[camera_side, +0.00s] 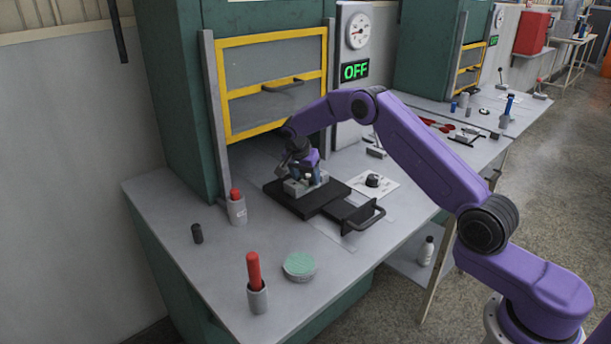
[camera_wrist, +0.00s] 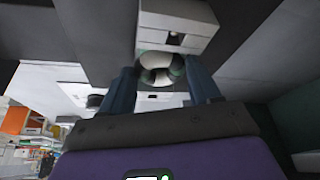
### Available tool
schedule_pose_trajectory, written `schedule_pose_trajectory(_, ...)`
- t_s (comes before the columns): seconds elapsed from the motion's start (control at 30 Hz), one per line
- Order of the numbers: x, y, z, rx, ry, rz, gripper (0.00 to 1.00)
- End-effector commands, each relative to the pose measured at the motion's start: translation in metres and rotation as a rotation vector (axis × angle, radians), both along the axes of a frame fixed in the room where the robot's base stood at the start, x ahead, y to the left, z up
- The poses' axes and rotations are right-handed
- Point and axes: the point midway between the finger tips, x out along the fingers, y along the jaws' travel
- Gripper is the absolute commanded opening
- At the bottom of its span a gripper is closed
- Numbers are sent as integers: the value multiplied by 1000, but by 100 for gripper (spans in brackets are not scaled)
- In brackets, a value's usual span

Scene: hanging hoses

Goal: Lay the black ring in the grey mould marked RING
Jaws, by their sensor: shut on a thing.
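A light grey block (camera_side: 296,188) sits on a black plate (camera_side: 312,206) with a black handle on the bench, in front of the press. It also shows in the wrist view (camera_wrist: 182,22). My gripper (camera_side: 309,180) is down at this block, its blue fingers pointing at it. In the wrist view my gripper (camera_wrist: 161,72) is shut on a round pale piece (camera_wrist: 155,75) with greenish edges, at the near end of the block. I cannot tell whether this piece is part of the block. I cannot make out a black ring or the RING marking.
The press has a yellow-framed guard (camera_side: 272,84) above the plate. A black cylinder (camera_side: 197,233), two red-topped grey holders (camera_side: 257,298) (camera_side: 237,210) and a round green-topped stack (camera_side: 299,266) stand on the bench. A black knob (camera_side: 373,181) is on a white panel at right.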

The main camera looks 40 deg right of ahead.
Motion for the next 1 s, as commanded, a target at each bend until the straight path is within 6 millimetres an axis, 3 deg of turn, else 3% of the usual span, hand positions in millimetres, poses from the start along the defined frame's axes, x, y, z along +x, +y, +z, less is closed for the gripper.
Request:
schedule_pose_trajectory(0.17, 0, 0, -3, 0, 0, 0, 33)
schedule_pose_trajectory(0.2, 0, 0, -3, 0, 0, 0, 68)
schedule_pose_trajectory(0.27, 0, 0, -3, 0, 0, 0, 87)
schedule_pose_trajectory(0.67, 0, 1, 3, 0, -1, -1, 87)
schedule_pose_trajectory(1.0, -8, 23, 58, 0, -4, 2, 87)
